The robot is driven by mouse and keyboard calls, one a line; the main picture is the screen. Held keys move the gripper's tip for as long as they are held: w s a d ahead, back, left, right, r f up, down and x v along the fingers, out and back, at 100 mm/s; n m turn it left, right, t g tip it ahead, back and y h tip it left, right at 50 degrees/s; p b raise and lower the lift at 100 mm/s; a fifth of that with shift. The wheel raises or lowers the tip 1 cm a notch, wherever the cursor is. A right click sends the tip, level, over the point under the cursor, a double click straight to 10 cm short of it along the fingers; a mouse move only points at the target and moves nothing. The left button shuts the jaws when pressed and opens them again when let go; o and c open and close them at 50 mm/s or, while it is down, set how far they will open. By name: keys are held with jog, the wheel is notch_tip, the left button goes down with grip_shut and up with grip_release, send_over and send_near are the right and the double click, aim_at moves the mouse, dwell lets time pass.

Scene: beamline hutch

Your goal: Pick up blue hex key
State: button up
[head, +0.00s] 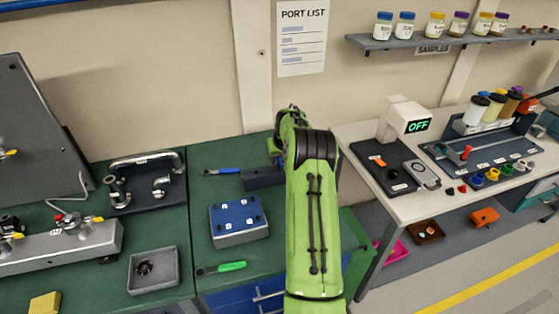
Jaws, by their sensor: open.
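The blue hex key (227,171) lies on the green bench top in the head view. My green arm reaches forward over the bench. My gripper (274,149) shows only in small part at the arm's far end, to the right of the hex key and apart from its handle. It is open; most of it is hidden behind the arm.
A dark block (263,179) stands by the key's right end. A blue-topped box (239,219) and a green-handled tool (222,268) lie nearer. A plate with a metal handle (146,185) is left. A white table (377,201) is right, across a gap.

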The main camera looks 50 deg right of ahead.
jog(key=shift+w+d+f, duration=0.1)
jog(key=shift+w+f, duration=0.15)
jog(key=shift+f, duration=0.3)
jog(key=shift+s+r, duration=0.1)
jog(key=shift+c, duration=0.7)
grip_shut()
notch_tip(320, 180, up, 10)
jog(key=shift+p, duration=0.4)
